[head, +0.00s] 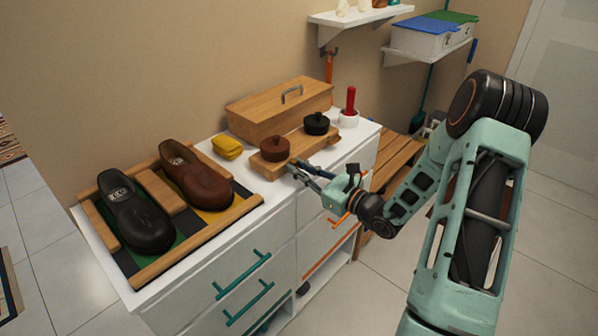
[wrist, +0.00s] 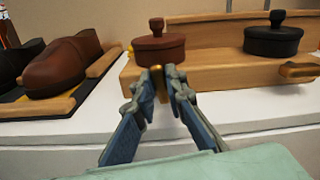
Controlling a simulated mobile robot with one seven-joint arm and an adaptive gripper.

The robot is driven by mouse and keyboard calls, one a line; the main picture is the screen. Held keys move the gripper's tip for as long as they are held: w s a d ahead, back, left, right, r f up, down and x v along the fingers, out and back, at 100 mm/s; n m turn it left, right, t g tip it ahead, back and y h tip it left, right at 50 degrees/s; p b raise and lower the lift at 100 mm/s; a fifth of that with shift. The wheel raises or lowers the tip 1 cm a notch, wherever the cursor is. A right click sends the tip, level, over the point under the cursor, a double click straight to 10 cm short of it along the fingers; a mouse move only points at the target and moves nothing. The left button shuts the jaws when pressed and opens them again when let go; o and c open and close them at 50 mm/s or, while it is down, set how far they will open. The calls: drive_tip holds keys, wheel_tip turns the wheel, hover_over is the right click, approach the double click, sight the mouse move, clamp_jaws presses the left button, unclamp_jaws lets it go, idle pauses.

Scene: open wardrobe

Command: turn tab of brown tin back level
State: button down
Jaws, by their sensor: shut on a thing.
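The brown tin (head: 275,150), round with a knobbed lid, sits at the left end of a wooden stand (head: 298,143); it also shows in the wrist view (wrist: 160,49). My gripper (head: 294,168) is in front of the stand, just below this tin. In the wrist view its fingertips (wrist: 161,80) are closed on a small brass tab (wrist: 161,88) on the stand's front. The tab looks upright between the fingers, and they hide most of it. The black tin (wrist: 274,40) stands to the right, with its own brass tab (wrist: 300,69) lying roughly level.
A wooden box with a handle (head: 280,108) stands behind the tins. A yellow sponge-like block (head: 227,147) lies to the left, beside a rack with a black shoe (head: 140,215) and a brown shoe (head: 197,178). A red-handled item in a white cup (head: 349,112) stands behind right.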

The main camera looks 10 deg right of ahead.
drive_tip(key=n+b, duration=0.3)
drive_tip(key=f+n+b, duration=0.1)
drive_tip(key=n+b, duration=0.2)
drive_tip(key=b, duration=0.1)
drive_tip(key=shift+a, duration=0.1)
drive_tip(key=n+b, duration=0.5)
drive_tip(key=b, duration=0.4)
drive_tip(key=shift+s+f+n, duration=0.1)
drive_tip(key=shift+f+n, duration=0.05)
drive_tip(key=shift+n, duration=0.25)
drive_tip(key=n+b, duration=0.2)
drive_tip(key=b, duration=0.3)
drive_tip(key=shift+n, duration=0.4)
drive_tip(key=shift+a+r+n+b, duration=0.1)
drive_tip(key=shift+r+n+b, duration=0.1)
drive_tip(key=shift+n+b, duration=0.55)
drive_tip(key=shift+r+b, duration=0.1)
drive_tip(key=shift+b, duration=0.25)
drive_tip(key=c, duration=2)
unclamp_jaws()
drive_tip(key=shift+o, duration=0.2)
drive_tip(key=shift+s, duration=0.1)
